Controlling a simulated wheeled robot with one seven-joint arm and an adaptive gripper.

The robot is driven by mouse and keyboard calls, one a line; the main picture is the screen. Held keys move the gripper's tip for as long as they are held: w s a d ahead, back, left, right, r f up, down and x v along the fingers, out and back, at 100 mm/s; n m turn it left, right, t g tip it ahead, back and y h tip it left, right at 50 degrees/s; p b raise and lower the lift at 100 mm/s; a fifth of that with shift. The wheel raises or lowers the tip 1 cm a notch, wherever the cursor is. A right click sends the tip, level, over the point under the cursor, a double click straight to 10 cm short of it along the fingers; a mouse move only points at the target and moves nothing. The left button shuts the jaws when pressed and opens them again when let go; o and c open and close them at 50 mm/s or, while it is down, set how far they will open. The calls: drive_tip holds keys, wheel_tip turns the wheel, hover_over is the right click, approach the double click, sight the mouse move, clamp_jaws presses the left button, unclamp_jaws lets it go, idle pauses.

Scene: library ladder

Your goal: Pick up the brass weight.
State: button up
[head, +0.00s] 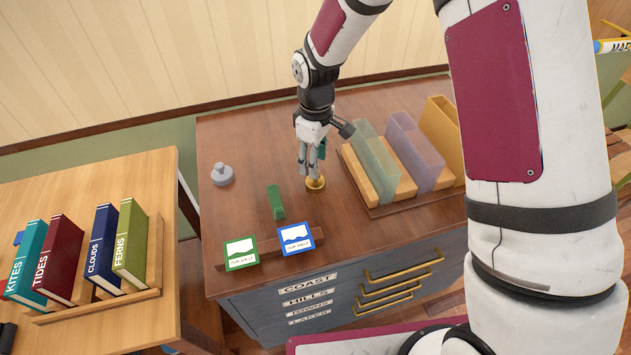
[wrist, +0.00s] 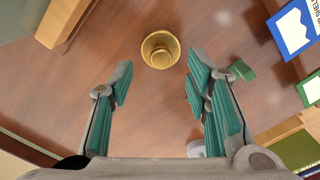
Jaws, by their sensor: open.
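The brass weight (head: 315,183) is a small round golden piece standing on the brown cabinet top, just below my gripper (head: 312,165) in the head view. In the wrist view the brass weight (wrist: 160,49) shows from above as golden rings. It lies beyond the fingertips, near the line midway between them. My gripper (wrist: 158,78) is open, with its teal-padded fingers apart and nothing between them. In the head view the fingers partly cover the weight's top. I cannot tell the exact height of the fingertips above it.
A grey weight-like piece (head: 222,174) stands at the cabinet's left. A green block (head: 276,202) and two cards, green-edged (head: 241,253) and blue-edged (head: 296,238), are nearer the front. A rack of coloured upright panels (head: 372,162) stands close on the right.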

sight(312, 186)
drive_tip(key=shift+f+p, duration=0.6)
drive_tip(key=shift+f, duration=1.95)
clamp_jaws()
